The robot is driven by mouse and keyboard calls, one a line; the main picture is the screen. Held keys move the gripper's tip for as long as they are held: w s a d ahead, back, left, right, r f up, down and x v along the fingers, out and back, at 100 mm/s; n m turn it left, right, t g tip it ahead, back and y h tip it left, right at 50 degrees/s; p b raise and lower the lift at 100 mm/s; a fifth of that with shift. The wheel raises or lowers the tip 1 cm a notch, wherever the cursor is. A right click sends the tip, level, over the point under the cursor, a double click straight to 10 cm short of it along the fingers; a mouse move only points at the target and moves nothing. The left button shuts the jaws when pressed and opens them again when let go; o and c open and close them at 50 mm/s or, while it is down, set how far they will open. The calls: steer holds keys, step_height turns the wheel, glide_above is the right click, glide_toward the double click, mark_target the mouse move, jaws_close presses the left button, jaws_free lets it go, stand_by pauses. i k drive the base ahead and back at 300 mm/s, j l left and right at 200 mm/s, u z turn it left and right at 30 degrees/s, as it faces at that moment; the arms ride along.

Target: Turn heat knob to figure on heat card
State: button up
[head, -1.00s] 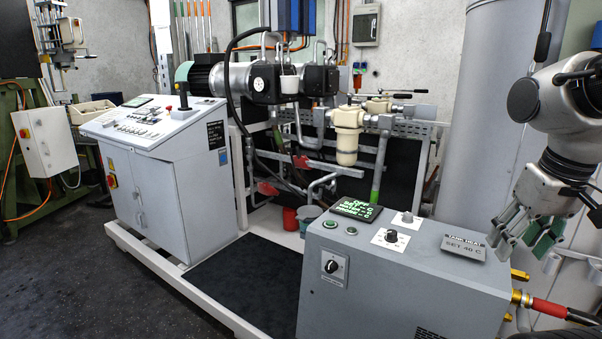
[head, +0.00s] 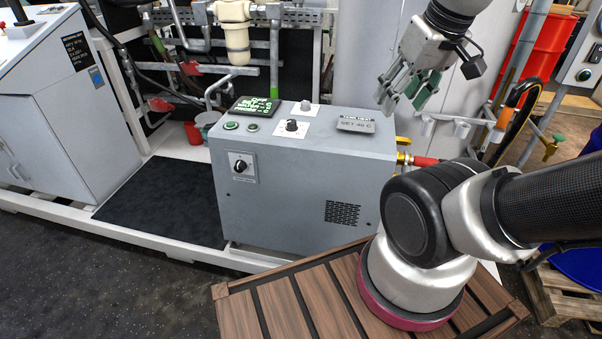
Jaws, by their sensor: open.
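The heat card (head: 356,125) is a small grey plate on the right of the grey cabinet's top. It reads "SET 40 C" or "46 C"; the figure is too small to be sure. A black knob (head: 291,125) on a white plate sits in the middle of the top, and a grey knob (head: 305,106) is behind it. A larger black knob (head: 240,166) is on the cabinet's front. I cannot tell which is the heat knob. My gripper (head: 388,103) is open and empty, right of the card and apart from every knob.
Pipes and a cream filter bowl (head: 235,40) stand behind. A black mat (head: 165,200) lies left.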

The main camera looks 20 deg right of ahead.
mark_target(291, 124)
steer(key=i+z, duration=0.25)
steer(key=z, duration=0.15)
steer(key=i+z, duration=0.35)
steer(key=k, duration=0.05)
